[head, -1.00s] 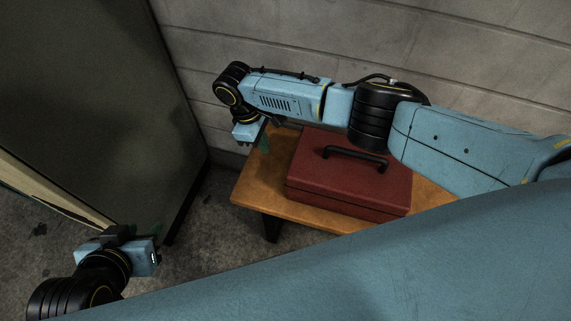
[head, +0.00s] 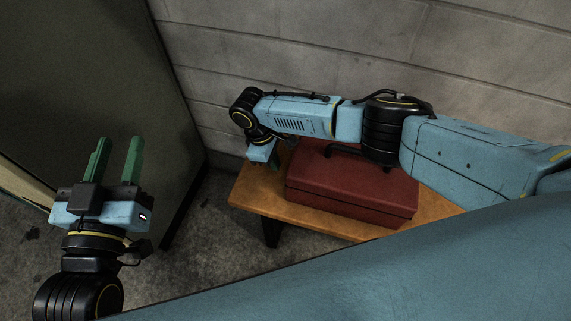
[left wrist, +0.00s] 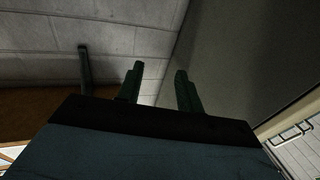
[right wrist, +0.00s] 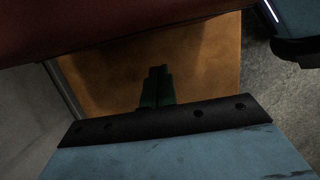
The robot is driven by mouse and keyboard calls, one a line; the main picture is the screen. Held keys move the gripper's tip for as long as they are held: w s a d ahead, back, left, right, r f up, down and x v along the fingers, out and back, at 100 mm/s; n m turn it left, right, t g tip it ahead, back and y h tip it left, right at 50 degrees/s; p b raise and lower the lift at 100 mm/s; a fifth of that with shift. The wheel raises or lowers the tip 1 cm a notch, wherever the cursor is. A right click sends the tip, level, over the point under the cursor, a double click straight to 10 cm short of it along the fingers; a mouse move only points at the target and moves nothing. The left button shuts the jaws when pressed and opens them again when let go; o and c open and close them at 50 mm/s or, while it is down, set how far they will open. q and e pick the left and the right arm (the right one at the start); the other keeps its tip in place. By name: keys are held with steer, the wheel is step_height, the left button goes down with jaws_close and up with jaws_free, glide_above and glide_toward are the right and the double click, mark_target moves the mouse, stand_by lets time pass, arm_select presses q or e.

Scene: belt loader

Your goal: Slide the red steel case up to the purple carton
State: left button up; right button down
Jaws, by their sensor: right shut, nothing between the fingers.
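The red steel case (head: 350,192), with a black handle on its lid, sits on a wooden bench (head: 258,200). Its wall-side part is hidden behind my right arm. My right gripper (head: 277,160) is low over the bench, beside the case's left end; its fingers are mostly hidden in the head view. In the right wrist view its fingers (right wrist: 158,70) are together and empty, with the red case (right wrist: 90,28) close by; contact cannot be told. My left gripper (head: 119,140) is open and empty, left of the bench, fingers pointing up. The purple carton is not visible.
A block wall (head: 340,45) runs behind the bench. A tall dark grey cabinet or panel (head: 90,75) stands at the left, close to my left gripper. Bare concrete floor (head: 205,235) lies between it and the bench. The bench's left end is clear of other objects.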

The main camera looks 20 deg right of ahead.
steer(key=shift+s+d, duration=0.3)
steer(key=shift+d, duration=0.25)
steer(key=shift+s+d, duration=0.6)
steer(key=shift+d, duration=0.2)
steer(key=shift+r, duration=0.1)
